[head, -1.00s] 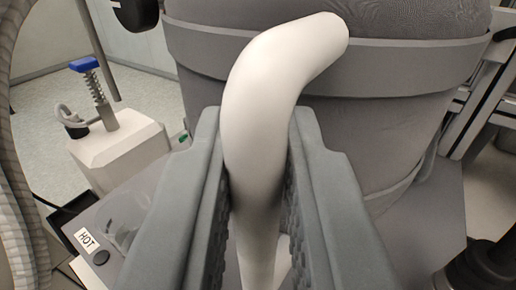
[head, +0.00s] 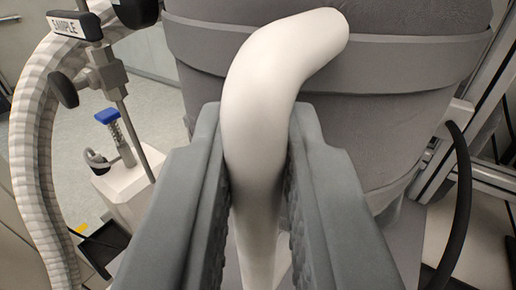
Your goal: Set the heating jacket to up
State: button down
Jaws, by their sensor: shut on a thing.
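The heating jacket (head: 400,110) is a large grey padded cylinder with a grey band around it, filling the upper right of the head view. A thick white curved handle (head: 262,90) rises in front of it and bends right towards the band. My gripper (head: 256,150) is shut on the white handle, one grey finger on each side. The lower part of the handle is partly hidden between the fingers. The jacket's top edge lies outside the picture.
A ribbed pale hose (head: 42,160) runs down the left. A metal valve and rod tagged SAMPLE (head: 77,25) stand beside it. A white box with a blue-topped post (head: 108,117) is behind. A black cable (head: 462,190) and metal frame are at right.

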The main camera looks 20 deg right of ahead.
jog(key=shift+r, duration=1.35)
jog(key=shift+s+r, duration=0.1)
jog(key=c, duration=1.5)
grip_release()
jog(key=shift+s+a+f, duration=0.15)
jog(key=shift+s+f, duration=0.05)
jog(key=shift+s, duration=0.2)
jog(key=v, duration=1.6)
jog(key=shift+s+a, duration=0.1)
jog(key=shift+s, duration=0.05)
